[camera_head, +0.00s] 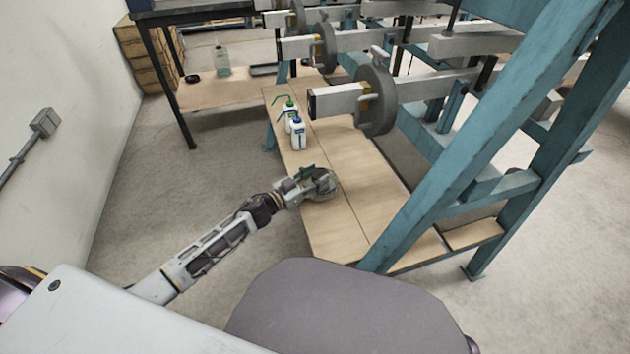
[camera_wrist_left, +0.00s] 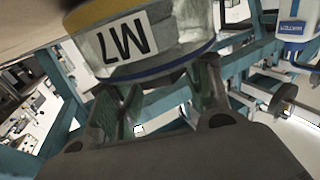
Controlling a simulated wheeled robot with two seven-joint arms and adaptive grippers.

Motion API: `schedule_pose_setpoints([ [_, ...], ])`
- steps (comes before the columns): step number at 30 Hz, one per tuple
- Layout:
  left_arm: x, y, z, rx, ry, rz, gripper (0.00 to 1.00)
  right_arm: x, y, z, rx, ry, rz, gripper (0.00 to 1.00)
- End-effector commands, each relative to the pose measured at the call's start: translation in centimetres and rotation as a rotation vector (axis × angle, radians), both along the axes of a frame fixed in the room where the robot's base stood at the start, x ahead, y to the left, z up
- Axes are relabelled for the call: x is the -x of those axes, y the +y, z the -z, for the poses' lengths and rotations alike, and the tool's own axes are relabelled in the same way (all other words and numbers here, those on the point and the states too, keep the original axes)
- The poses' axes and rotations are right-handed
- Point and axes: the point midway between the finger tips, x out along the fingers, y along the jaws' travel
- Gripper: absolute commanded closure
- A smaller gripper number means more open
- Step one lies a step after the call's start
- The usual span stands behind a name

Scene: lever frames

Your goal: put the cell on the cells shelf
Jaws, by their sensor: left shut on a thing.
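My left gripper (camera_head: 309,177) reaches over the near part of a pale wooden shelf board (camera_head: 337,225). It is shut on the cell (camera_head: 325,187), a short round grey metal body. From these views I cannot tell whether the cell touches the board. No sign shows which board is the cells shelf. My right gripper is not in view.
Two white squeeze bottles, one with a blue nozzle (camera_head: 298,136) and one with a green nozzle (camera_head: 288,116), stand farther along the board. Teal frame posts (camera_head: 487,140) rise on the right. Lever arms with grey round weights (camera_head: 376,100) overhang the back. The board's near part is bare.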

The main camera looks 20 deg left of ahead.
Motion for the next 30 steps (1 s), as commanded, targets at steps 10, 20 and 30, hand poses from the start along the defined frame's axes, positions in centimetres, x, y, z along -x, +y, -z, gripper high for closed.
schedule_pose_setpoints([
  [10,-0.09,-0.02,0.05,0.002,-0.006,0.001,1.0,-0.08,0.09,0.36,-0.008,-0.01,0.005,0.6],
  [20,-0.01,-0.01,0.58,0.001,0.0,0.0,0.41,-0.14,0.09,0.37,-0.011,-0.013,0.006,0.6],
  [30,-0.01,-0.01,0.59,0.001,-0.001,0.0,0.3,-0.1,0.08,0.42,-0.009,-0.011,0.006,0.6],
])
